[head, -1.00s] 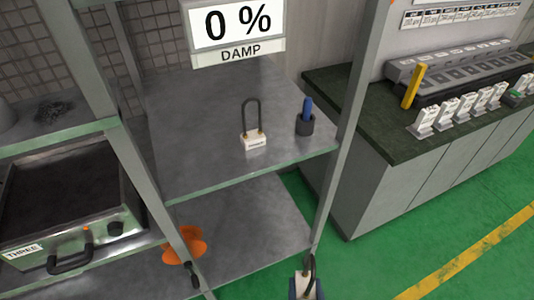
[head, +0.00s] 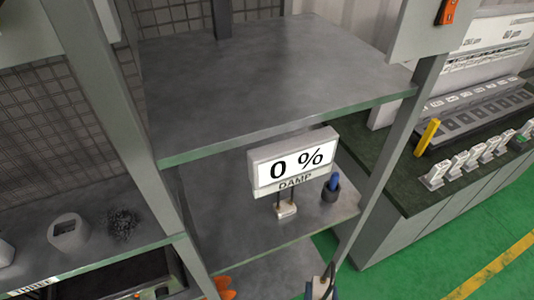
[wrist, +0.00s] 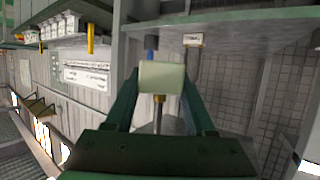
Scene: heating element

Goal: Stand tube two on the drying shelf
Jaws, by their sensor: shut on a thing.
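My gripper (wrist: 158,100) is shut on a cream-coloured block, which I take as the base of tube two (wrist: 162,77). A thin grey rod shows between the fingers. In the head view a pale base with a dark loop, likely the same tube (head: 320,288), is cut by the bottom edge, below and in front of the middle shelf. The middle shelf (head: 235,225) carries a sign reading "0 % DAMP" (head: 293,165) above it. Another white-based tube (head: 286,210) stands on that shelf, its loop mostly hidden behind the sign. No number is readable on either tube.
A dark cup with a blue stick (head: 331,189) stands right of the standing tube. The middle shelf's left part is bare. An empty upper shelf (head: 270,80) overhangs it. A right post (head: 395,150) separates the shelves from the counter (head: 440,190). An orange object (head: 225,287) lies lower.

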